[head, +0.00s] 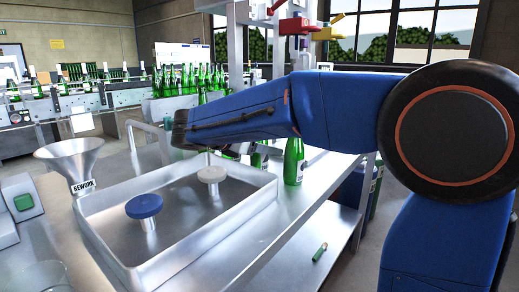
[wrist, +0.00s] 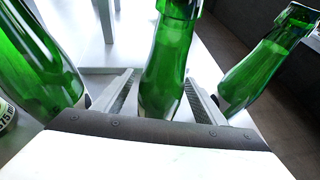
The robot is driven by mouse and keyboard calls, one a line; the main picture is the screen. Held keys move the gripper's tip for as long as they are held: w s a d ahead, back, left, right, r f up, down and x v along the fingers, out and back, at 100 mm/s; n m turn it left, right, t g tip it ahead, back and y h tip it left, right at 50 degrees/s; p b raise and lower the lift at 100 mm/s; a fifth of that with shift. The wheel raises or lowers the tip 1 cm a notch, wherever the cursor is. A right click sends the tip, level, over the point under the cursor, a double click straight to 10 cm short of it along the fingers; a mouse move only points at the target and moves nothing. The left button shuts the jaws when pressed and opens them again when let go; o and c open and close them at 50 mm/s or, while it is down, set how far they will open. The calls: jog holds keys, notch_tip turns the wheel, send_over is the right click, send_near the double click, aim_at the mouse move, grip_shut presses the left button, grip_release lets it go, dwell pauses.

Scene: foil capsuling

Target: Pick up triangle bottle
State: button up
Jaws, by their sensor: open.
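My gripper (wrist: 160,88) is open, with its two fingers on either side of a green glass bottle (wrist: 166,62) in the wrist view. The fingers look apart from the glass, though the lower contact is hard to judge. A second green bottle (wrist: 40,58) is left of the fingers, and a third green bottle (wrist: 262,62) is to the right. No triangle mark shows on any of them, so I cannot tell which is the triangle bottle. In the head view, a green bottle (head: 293,162) stands upright on the steel table beyond my arm, which hides most of my gripper.
A steel tray (head: 95,232) holds a blue-topped knob (head: 144,206) and a pale-topped knob (head: 211,174). A funnel marked REWORK (head: 72,158) stands left. Many green bottles (head: 190,78) stand farther back. A small green item (head: 320,252) lies on the lower shelf.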

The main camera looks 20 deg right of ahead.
jog(key=shift+x, duration=0.8)
jog(key=c, duration=1.3)
